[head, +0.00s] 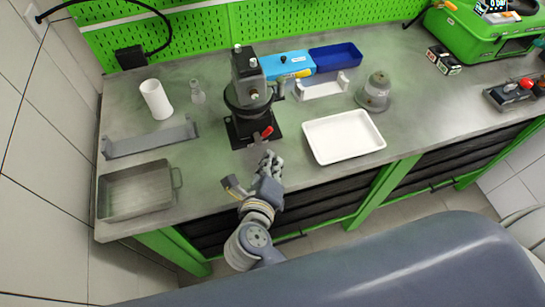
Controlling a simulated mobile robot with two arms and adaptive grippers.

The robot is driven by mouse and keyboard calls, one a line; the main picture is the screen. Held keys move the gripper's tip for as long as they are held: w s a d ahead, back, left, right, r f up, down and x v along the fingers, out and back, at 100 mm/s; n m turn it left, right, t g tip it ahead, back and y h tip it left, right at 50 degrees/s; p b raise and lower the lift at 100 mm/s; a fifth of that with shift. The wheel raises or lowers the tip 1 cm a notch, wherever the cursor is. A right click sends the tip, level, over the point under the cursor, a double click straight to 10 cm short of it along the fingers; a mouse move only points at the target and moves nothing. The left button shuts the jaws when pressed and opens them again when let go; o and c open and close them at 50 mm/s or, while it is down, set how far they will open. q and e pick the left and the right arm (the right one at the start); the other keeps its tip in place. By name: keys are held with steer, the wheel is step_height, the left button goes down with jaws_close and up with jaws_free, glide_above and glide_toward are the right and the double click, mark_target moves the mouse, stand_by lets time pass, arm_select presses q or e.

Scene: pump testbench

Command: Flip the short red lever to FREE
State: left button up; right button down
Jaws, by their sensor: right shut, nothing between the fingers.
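The short red lever (267,132) sticks out at the front right foot of the dark pump test stand (248,90) on the grey bench. Any FREE marking is too small to read. My right gripper (271,156) is at the bench's front edge, just in front of the lever in the picture. Its fingers point toward the stand and are shut with nothing between them. A small gap shows between the fingertips and the red lever. My left gripper is not in view.
A white tray (343,153) lies right of the stand. A metal pan (136,190) and a grey bracket (150,141) lie to the left. A white cylinder (156,99), blue bins (335,58) and a bell-shaped part (375,91) stand farther back.

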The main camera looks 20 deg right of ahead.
steer(key=b+x, duration=0.2)
steer(key=x, duration=0.6)
steer(key=shift+w+b, duration=0.2)
steer(key=shift+b, duration=0.2)
steer(key=shift+d, duration=0.15)
